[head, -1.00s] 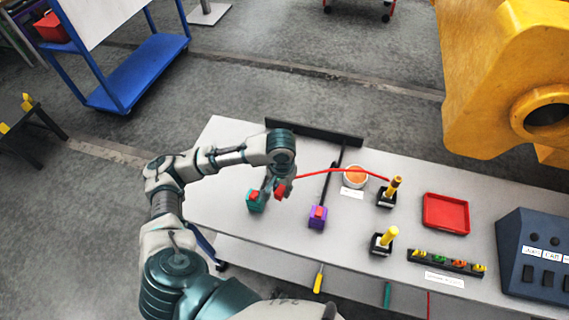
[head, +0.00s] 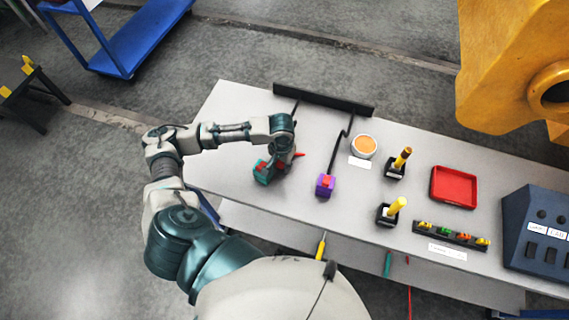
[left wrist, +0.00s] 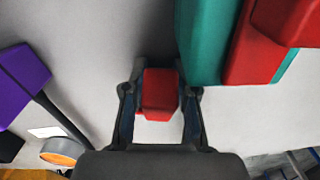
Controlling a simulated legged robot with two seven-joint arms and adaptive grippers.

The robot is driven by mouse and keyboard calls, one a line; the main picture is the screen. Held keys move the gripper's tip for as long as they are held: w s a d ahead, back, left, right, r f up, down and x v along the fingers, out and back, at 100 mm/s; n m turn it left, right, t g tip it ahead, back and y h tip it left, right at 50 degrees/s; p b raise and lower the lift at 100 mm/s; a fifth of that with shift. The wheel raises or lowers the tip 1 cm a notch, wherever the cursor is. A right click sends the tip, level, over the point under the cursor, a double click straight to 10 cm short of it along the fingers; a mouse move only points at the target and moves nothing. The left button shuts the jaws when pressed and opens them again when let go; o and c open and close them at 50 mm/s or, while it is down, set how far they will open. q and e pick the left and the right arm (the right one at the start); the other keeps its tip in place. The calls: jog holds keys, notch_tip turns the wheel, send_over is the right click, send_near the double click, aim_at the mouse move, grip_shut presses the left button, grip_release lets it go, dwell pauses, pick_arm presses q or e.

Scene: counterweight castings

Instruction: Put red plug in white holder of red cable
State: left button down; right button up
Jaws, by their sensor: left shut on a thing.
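My left gripper (head: 281,170) is over the left part of the table, close beside a teal block (head: 261,174). In the left wrist view its fingers (left wrist: 160,118) are shut on a red plug (left wrist: 160,90). The teal block (left wrist: 203,40) and a red piece with it (left wrist: 262,45) lie just past the right finger. A short red stub (head: 300,155) sticks out right of the gripper in the head view. A purple block (head: 325,188) with a red top and a black cable stands further right. I see no clearly white holder. My right gripper is not in view.
On the grey table (head: 225,130) are a white pot with orange contents (head: 364,147), two yellow-handled tools in black stands (head: 397,164) (head: 388,215), a red tray (head: 454,187), a rack of small coloured parts (head: 450,235) and a dark control box (head: 538,240). A black bar (head: 322,99) edges the back.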

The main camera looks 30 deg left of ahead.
pick_arm(q)
jog(key=shift+a+f, duration=0.2)
jog(key=shift+a, duration=0.4)
jog(key=shift+a+f, duration=0.2)
jog(key=shift+a, duration=0.4)
jog(key=shift+s+d+f, duration=0.1)
jog(key=shift+d, duration=0.05)
jog(key=shift+s+d+f+p, duration=0.1)
jog(key=shift+d+p, duration=0.1)
jog(key=shift+d, duration=0.35)
jog(key=shift+s+d+f+p, duration=0.1)
jog(key=shift+d+p, duration=0.05)
jog(key=shift+d, duration=0.35)
jog(key=c, duration=1.1)
grip_release()
jog(key=shift+d, duration=0.1)
jog(key=shift+o, duration=1)
jog(key=shift+w, duration=0.1)
jog(key=shift+w+f, duration=0.1)
jog(key=shift+w, duration=0.05)
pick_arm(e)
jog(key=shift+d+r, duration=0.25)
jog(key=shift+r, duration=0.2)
